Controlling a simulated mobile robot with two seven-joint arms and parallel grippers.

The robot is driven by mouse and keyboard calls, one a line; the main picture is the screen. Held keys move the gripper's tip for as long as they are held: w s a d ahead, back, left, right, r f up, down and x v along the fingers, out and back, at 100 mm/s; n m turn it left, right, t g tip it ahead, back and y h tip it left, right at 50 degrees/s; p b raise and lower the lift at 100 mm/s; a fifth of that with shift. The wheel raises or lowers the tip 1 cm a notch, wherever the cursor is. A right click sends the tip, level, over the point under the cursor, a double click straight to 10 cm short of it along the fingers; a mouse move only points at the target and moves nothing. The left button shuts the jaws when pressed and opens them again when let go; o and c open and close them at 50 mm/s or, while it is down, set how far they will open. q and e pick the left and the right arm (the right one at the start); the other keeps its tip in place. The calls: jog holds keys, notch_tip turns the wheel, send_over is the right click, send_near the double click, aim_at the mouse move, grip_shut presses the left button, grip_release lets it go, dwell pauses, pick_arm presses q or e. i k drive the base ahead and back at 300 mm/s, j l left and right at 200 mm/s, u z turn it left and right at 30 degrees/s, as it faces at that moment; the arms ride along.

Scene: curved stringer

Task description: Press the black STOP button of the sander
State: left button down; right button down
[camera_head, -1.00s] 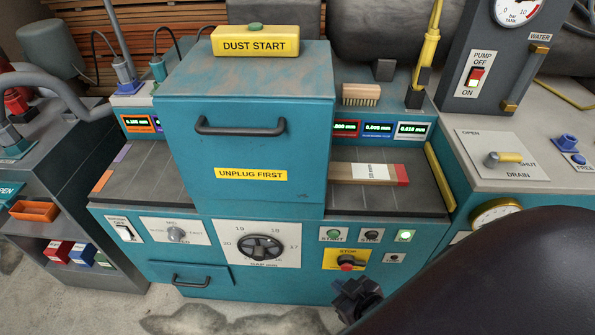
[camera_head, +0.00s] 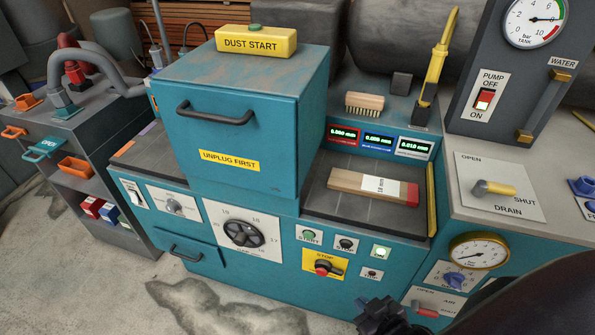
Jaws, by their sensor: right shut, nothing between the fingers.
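The teal sander (camera_head: 285,200) stands in the middle. The black STOP button (camera_head: 346,244) is on a small pale plate on its front panel, right of the green START button (camera_head: 309,236). My right gripper (camera_head: 372,306) is black and shut, with nothing held. It shows at the bottom, below and to the right of the STOP button, apart from it in the picture. My dark arm hides the lower right corner. My left gripper is out of view.
Below is a yellow plate marked STOP (camera_head: 312,255) with a red knob (camera_head: 322,268). A lit green lamp (camera_head: 381,252) and a small button (camera_head: 372,273) sit to the right. A gauge (camera_head: 479,251) and valve panels stand further right. A board (camera_head: 345,181) lies on the bed.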

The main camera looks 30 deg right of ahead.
aim_at(345, 244)
jog(key=k+l, duration=0.3)
jog(key=l, duration=0.2)
jog(key=k+l, duration=0.3)
jog(key=l, duration=0.15)
jog(key=k+l, duration=0.3)
jog(key=l, duration=0.2)
